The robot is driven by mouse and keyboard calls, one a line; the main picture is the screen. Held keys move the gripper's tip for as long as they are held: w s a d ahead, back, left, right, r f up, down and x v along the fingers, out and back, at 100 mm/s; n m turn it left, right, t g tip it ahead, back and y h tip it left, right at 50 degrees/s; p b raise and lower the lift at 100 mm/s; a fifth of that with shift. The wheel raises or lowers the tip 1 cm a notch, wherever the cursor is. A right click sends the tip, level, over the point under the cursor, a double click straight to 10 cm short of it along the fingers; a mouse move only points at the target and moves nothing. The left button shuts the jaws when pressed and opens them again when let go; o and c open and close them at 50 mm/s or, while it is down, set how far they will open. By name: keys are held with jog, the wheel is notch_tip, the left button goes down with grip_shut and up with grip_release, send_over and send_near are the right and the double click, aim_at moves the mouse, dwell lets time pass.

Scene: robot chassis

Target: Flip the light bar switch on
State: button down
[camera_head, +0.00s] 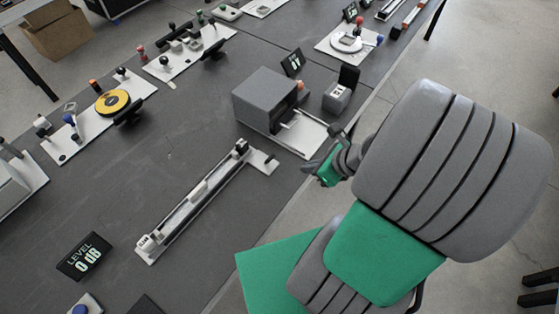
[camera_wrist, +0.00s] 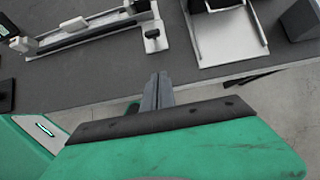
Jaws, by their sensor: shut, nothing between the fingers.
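A long pale bar fixture (camera_head: 192,202) lies on the dark table, with a small white plate bearing a black switch-like piece (camera_head: 270,163) beside its far end. In the wrist view this black piece (camera_wrist: 152,34) sits on its white plate (camera_wrist: 155,44) near the table edge, just above my fingers in the picture. Whether it is on or off, I cannot tell. My gripper (camera_head: 308,166) is to the right of the plate, by the table edge. In the wrist view my gripper (camera_wrist: 158,77) has its fingers together and empty, apart from the switch plate.
A grey box (camera_head: 265,98) with a metal tray (camera_wrist: 232,40) stands beyond the plate. A small grey box (camera_head: 337,97) is near it. A black display (camera_head: 85,255) reads "LEVEL 0 dB". The table between the bar and the far-left panels is clear.

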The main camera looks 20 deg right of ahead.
aim_at(270, 159)
jog(key=b+x, duration=0.2)
jog(key=x, duration=0.8)
jog(key=shift+a+f, duration=0.15)
jog(key=shift+f, duration=0.1)
jog(key=shift+w+a+r+p, duration=0.7)
jog(key=shift+w+r, duration=0.25)
jog(key=shift+w, duration=0.15)
jog(key=shift+w+a+r, duration=0.1)
jog(key=shift+w+a, duration=0.15)
jog(key=shift+w, duration=0.1)
jog(key=shift+r, duration=0.1)
